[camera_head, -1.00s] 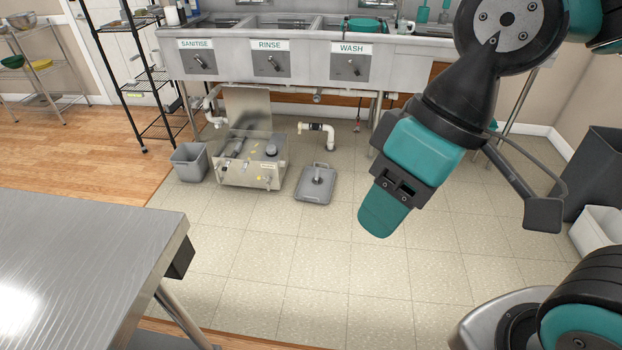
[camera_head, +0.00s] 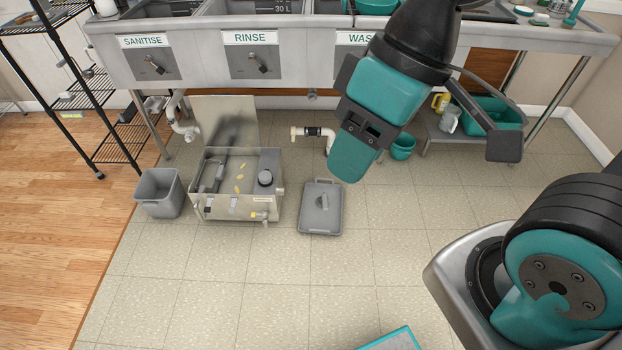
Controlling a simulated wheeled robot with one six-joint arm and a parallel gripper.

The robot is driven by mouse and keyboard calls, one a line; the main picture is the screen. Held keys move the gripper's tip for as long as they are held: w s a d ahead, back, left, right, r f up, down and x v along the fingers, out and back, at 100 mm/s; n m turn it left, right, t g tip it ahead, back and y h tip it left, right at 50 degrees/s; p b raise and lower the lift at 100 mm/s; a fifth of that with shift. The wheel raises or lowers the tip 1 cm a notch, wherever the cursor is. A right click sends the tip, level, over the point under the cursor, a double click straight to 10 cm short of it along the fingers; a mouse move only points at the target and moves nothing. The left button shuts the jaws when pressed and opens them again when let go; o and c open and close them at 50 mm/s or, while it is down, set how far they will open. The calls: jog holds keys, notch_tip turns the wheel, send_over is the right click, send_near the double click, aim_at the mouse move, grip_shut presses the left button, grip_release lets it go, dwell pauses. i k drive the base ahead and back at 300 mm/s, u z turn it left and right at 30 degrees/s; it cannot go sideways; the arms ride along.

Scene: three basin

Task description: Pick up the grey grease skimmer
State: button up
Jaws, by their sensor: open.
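A small grey piece with an upright handle (camera_head: 322,202) lies on a grey flat tray (camera_head: 306,222) on the tiled floor. It looks like the grease skimmer, but it is too small to be sure. An open steel grease box (camera_head: 235,207) stands left of the tray, with grey fittings and yellowish bits inside. My gripper (camera_head: 350,165) is open and empty, hanging in the air and pointing down. In the picture it is above and to the right of the tray, clearly apart from it. The gap between its fingers is hard to see from here.
A grey bin (camera_head: 161,194) stands left of the steel box. A white pipe (camera_head: 325,134) rises behind the tray, under the sink unit (camera_head: 208,65). A low shelf (camera_head: 440,135) with teal tubs is at right. The floor in front is clear, except a teal-edged object (camera_head: 395,342).

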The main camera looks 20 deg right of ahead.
aim_at(324, 203)
jog(key=i, duration=1.65)
jog(key=z, duration=1.3)
